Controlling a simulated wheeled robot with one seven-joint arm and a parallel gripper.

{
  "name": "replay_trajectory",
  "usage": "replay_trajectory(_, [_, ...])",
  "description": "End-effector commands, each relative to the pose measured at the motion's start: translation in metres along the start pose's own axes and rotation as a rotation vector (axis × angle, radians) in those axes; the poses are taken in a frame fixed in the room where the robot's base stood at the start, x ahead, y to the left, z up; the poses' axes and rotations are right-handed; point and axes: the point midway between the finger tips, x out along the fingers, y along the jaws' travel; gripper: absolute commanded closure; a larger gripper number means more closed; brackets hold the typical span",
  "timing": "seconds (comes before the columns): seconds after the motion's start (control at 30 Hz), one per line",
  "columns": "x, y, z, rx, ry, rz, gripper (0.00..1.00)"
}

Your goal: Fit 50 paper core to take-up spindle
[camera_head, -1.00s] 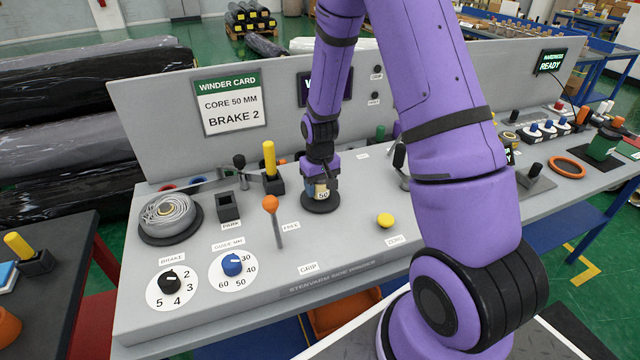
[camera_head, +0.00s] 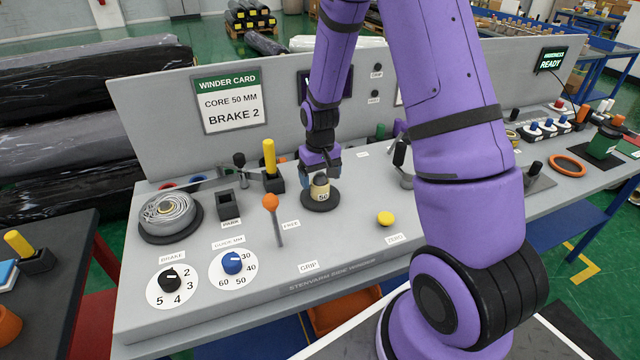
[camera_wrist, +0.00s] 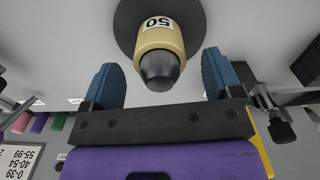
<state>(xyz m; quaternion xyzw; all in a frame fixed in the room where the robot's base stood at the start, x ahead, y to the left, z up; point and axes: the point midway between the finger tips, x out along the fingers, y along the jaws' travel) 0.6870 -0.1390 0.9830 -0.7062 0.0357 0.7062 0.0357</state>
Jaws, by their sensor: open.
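The 50 paper core (camera_head: 320,193) is a short tan ring with a white label reading 50. It sits upright around the dark take-up spindle (camera_head: 320,181), above a round black base plate (camera_head: 318,204). In the wrist view the core (camera_wrist: 157,38) is around the spindle, whose dark rounded tip (camera_wrist: 159,70) sticks out of it. My gripper (camera_head: 321,168) is just above and behind the spindle. Its two blue fingers (camera_wrist: 160,85) are apart, on either side of the spindle tip, with nothing between them touching.
A grey tape roll (camera_head: 170,213) lies at the left of the panel. An orange-knobbed lever (camera_head: 272,205), a yellow handle (camera_head: 269,157) and a yellow button (camera_head: 385,219) stand around the spindle. The brake dial (camera_head: 171,281) and guide dial (camera_head: 233,264) are in front.

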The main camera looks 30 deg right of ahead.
Motion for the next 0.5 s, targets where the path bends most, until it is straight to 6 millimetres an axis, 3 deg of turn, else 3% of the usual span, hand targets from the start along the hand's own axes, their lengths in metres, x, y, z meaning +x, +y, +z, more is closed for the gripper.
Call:
replay_trajectory(0.2, [-0.041, 0.0, -0.001, 0.0, 0.004, 0.0, 0.15])
replay_trajectory(0.5, [-0.072, 0.0, 0.0, 0.0, 0.002, 0.0, 0.15])
